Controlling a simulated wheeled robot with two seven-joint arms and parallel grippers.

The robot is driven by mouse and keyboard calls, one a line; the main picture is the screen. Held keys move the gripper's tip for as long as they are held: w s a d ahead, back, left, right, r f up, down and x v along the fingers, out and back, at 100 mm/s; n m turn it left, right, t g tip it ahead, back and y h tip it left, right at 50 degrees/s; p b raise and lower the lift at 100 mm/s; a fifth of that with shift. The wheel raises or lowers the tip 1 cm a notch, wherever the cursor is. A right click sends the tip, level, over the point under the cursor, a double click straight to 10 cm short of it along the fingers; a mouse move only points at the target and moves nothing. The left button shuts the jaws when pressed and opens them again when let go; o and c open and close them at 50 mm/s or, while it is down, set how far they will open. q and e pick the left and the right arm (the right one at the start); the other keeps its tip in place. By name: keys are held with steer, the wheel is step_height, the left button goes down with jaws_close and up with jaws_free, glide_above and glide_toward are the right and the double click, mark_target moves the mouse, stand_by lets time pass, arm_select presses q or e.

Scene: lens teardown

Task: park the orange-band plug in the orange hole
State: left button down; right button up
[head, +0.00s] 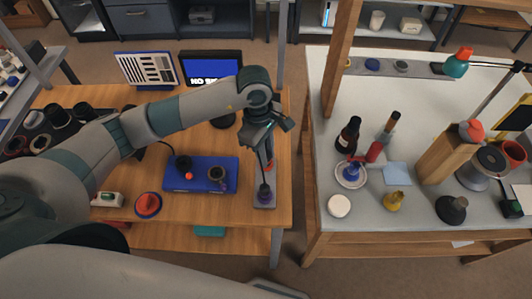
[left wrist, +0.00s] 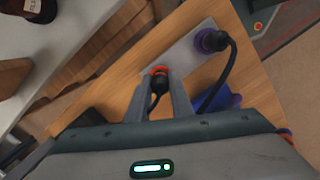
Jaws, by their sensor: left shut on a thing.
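My left gripper (head: 269,150) points down over the right edge of the wooden table and is shut on the black orange-band plug (left wrist: 158,83). In the left wrist view the plug and its cable sit between the fingers (left wrist: 162,97). An orange-red ring (left wrist: 160,70) shows at the plug's far end, over the near end of the grey parking plate (left wrist: 185,52). I cannot tell whether this ring is the plug's band or the orange hole's rim, nor whether the plug is seated. A purple-band plug (left wrist: 210,40) stands in the plate's other end. My right gripper is not in view.
A blue box (head: 182,184) with sockets and cables lies left of the plate (head: 265,204). A red button (head: 148,204) and a monitor (head: 211,69) are farther left and behind. A white table (head: 330,225) with bottles stands across a gap at right.

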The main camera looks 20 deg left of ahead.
arm_select(q)
steer(key=shift+f+b, duration=0.2)
steer(key=shift+b, duration=0.1)
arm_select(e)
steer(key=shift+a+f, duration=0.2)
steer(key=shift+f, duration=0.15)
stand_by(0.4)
arm_select(q)
steer(key=c, duration=1.5)
jaws_free()
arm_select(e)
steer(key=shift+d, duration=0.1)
arm_select(q)
steer(key=shift+r, duration=0.1)
